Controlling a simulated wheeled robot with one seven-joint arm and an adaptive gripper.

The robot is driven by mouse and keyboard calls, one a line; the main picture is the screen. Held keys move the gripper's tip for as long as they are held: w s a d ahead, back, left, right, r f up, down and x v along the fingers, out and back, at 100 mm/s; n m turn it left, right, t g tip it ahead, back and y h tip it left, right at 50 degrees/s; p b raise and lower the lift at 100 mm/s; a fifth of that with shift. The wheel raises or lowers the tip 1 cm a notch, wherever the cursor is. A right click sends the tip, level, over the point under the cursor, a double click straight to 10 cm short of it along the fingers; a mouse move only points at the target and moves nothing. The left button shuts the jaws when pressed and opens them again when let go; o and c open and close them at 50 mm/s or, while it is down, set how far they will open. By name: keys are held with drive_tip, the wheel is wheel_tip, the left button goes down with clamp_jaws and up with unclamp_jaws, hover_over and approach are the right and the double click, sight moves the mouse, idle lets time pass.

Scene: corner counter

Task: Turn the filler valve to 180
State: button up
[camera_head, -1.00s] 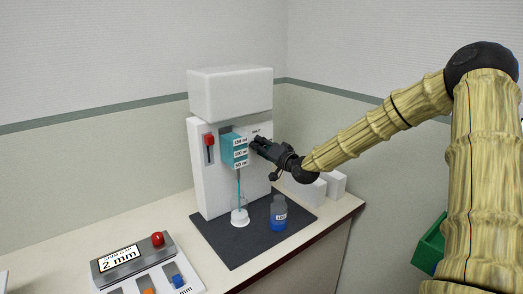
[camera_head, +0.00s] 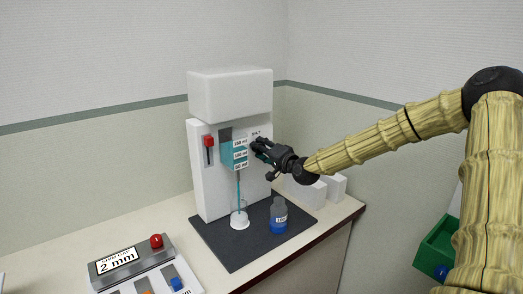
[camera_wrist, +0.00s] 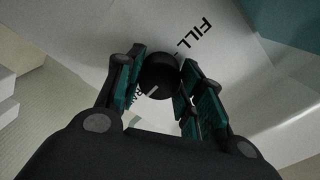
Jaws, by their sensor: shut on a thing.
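The white filler machine (camera_head: 210,185) stands on a dark mat against the wall. Its valve is a round black knob (camera_wrist: 158,76) with a white pointer line. In the wrist view the knob sits between the two fingers of my gripper (camera_head: 256,147), which is shut on it. The word FILL is readable beside the knob; another label is partly hidden behind knob and fingers. A teal tank (camera_head: 228,158) with volume labels is on the machine's front. A teal stream runs down from it into a small clear beaker (camera_head: 239,209) on a white stand.
A bottle with blue contents (camera_head: 279,218) stands on the mat (camera_head: 240,255), right of the beaker. A red lever (camera_head: 209,141) is on the machine's left. A grey box with a red button (camera_head: 156,241) is at front left. White blocks (camera_head: 337,185) stand behind right.

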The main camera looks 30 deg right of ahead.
drive_tip(key=o, duration=0.7)
drive_tip(key=shift+d+r, duration=0.15)
drive_tip(key=shift+r, duration=0.05)
drive_tip(key=o, duration=0.3)
drive_tip(key=shift+d+f, duration=0.1)
drive_tip(key=shift+a, duration=0.2)
drive_tip(key=s+d, duration=0.1)
drive_tip(key=s, duration=1.1)
